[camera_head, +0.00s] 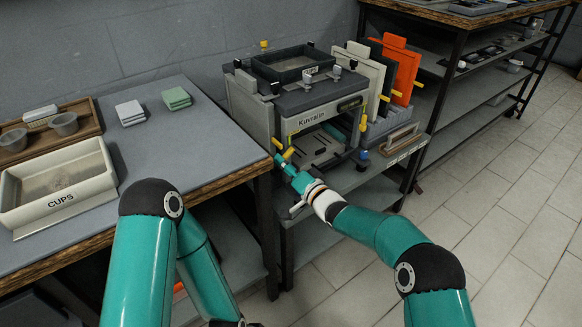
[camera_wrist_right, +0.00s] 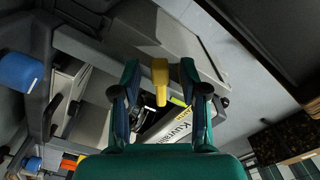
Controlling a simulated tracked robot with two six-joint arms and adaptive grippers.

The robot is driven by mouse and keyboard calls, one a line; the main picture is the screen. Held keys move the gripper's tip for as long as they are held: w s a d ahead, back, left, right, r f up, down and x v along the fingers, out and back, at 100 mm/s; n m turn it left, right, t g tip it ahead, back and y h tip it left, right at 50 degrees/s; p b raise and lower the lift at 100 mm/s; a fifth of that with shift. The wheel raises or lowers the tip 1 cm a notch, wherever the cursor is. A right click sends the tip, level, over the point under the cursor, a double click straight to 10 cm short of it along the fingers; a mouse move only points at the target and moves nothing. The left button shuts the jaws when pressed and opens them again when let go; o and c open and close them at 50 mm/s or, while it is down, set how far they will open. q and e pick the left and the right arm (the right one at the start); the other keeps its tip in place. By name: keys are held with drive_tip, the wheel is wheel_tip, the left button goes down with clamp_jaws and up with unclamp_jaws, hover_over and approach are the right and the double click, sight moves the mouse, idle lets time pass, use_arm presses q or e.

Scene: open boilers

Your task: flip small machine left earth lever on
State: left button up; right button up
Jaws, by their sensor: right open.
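The small grey machine (camera_head: 305,122) marked "Kuvralin" stands at the end of the grey table. Small yellow levers show at its lower left front, one a short stub (camera_head: 278,144) and one slanted (camera_head: 288,154). My right gripper (camera_head: 280,160) is at this left front corner, with its fingers open. In the right wrist view a yellow lever (camera_wrist_right: 160,80) lies between the two spread fingertips (camera_wrist_right: 160,72), with a gap on each side. The machine's label panel (camera_wrist_right: 172,122) shows behind it. My left arm hangs at the lower left and its fingers do not show.
The table (camera_head: 150,160) lies left of the machine, with a "CUPS" bin (camera_head: 60,205) on it. The machine's low shelf (camera_head: 350,180) is below my right gripper. Orange (camera_head: 402,72) and other upright panels stand right of the machine. The tiled floor at right is clear.

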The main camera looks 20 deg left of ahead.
drive_tip(key=v, duration=1.2)
